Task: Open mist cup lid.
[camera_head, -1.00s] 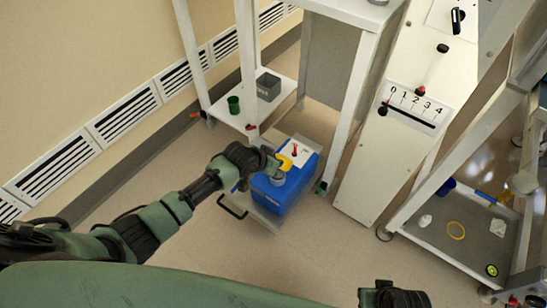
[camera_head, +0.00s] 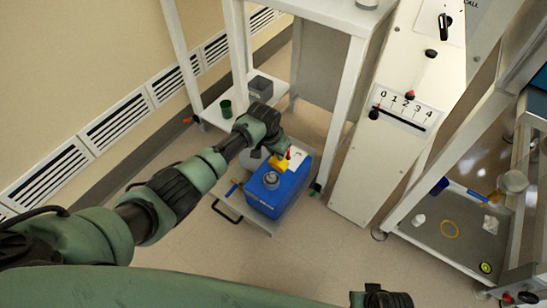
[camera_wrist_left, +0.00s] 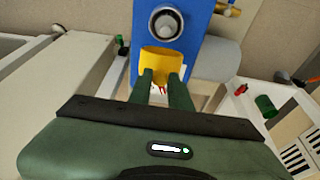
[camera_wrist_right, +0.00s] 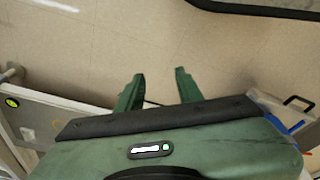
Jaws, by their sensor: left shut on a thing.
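A blue box (camera_head: 282,193) stands on a low trolley shelf. A grey round cup (camera_head: 271,180) sits on its top; in the left wrist view its round mouth (camera_wrist_left: 165,22) shows a dark ring and a pale middle. A yellow piece (camera_head: 280,163) stands beside the cup, apparently the lid; whether it is hinged to the cup I cannot tell. My left gripper (camera_head: 283,153) is shut on this yellow piece, which also shows between its fingertips in the left wrist view (camera_wrist_left: 161,62). My right gripper (camera_wrist_right: 158,78) is open and empty, away from the box.
A white label with a red part (camera_head: 296,158) is on the box top. A trolley handle (camera_head: 228,211) sticks out at its front left. A white panel with a numbered slider (camera_head: 404,107) stands to the right. A green cup (camera_head: 226,109) and grey bin (camera_head: 260,88) stand behind.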

